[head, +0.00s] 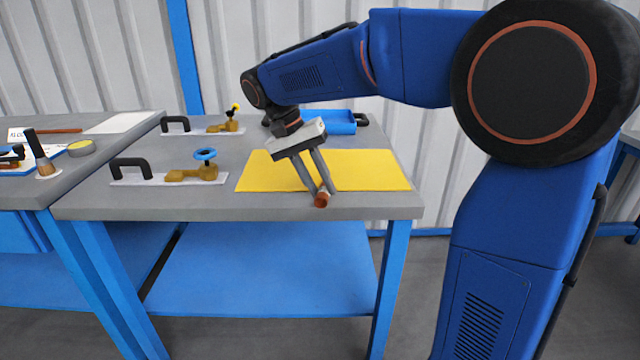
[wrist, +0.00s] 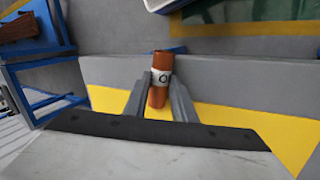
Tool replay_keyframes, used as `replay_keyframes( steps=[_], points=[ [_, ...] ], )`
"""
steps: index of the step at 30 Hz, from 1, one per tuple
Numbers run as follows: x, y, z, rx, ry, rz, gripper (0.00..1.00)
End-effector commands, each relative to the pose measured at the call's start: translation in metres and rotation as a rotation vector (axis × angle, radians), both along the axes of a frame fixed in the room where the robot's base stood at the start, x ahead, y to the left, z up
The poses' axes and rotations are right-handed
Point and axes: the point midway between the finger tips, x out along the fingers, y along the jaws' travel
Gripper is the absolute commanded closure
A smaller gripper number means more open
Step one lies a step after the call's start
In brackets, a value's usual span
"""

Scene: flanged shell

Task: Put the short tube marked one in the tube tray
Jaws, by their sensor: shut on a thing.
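My gripper (head: 316,190) is shut on an orange-brown tube (head: 321,201), held near the front edge of the grey bench. In the wrist view the fingers of my gripper (wrist: 163,82) pinch the tube (wrist: 159,95) from both sides. It has a white band with a dark round mark; the rest of the marking is not readable.
A yellow mat (head: 375,172) lies under my gripper. Another bench (head: 60,190) with a brush and tape adjoins at left.

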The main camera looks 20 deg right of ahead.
Motion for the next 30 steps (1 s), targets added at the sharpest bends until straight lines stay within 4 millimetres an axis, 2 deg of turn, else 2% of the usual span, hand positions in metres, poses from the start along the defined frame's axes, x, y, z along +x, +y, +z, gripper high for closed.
replay_keyframes(
  steps=[3, 4, 6, 13, 17, 20, 30],
  points=[
    [-0.001, 0.000, -0.006, -0.001, 0.011, 0.000, 1.00],
    [-0.001, 0.000, -0.007, -0.001, 0.012, 0.000, 0.72],
    [-0.001, 0.000, -0.008, -0.001, 0.013, -0.001, 0.58],
    [-0.001, 0.001, -0.009, 0.000, 0.016, 0.000, 0.57],
    [-0.001, 0.001, -0.003, 0.001, 0.015, 0.000, 0.57],
    [0.001, 0.004, 0.009, 0.001, 0.013, 0.001, 0.57],
    [0.016, 0.028, 0.071, 0.001, 0.007, 0.001, 0.57]
  ],
)
